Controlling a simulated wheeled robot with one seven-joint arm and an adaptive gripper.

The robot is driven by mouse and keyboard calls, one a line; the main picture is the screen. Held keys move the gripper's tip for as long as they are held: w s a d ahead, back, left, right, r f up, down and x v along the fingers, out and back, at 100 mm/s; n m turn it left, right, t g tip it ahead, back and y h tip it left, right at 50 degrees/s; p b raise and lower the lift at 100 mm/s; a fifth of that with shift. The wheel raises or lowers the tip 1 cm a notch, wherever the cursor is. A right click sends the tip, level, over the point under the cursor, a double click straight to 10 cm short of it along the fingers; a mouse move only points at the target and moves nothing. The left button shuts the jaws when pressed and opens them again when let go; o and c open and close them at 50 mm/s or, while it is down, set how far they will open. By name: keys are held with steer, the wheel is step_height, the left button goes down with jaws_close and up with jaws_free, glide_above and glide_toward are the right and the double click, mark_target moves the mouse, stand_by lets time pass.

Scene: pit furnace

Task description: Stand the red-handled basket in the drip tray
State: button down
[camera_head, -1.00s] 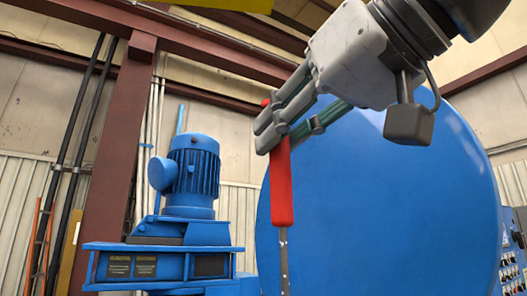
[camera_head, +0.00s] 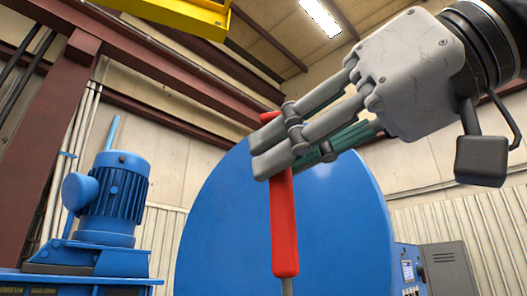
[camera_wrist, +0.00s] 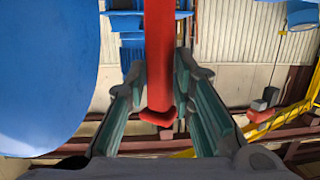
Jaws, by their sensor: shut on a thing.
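My gripper (camera_head: 275,150) is shut on the red handle (camera_head: 284,225) of the basket, near the handle's upper end. The handle hangs about upright below the fingers, and a thin metal rod shows under it at the bottom edge of the head view. In the wrist view the red handle (camera_wrist: 159,60) runs between the two green-padded fingers of my gripper (camera_wrist: 160,95). The basket's body is out of view below. The drip tray is not in view in either camera.
A large round blue furnace part (camera_head: 225,210) stands behind the handle. A blue motor (camera_head: 112,190) on a blue housing is at the left. A grey cabinet (camera_head: 448,268) and a blue control panel (camera_head: 408,272) stand at lower right. A yellow beam (camera_head: 190,15) is overhead.

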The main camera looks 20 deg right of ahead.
steer(key=d+f+p+v, duration=0.1)
steer(key=v, duration=0.8)
steer(key=shift+f+p, duration=0.3)
steer(key=shift+p, duration=0.05)
steer(key=shift+w+d, duration=0.1)
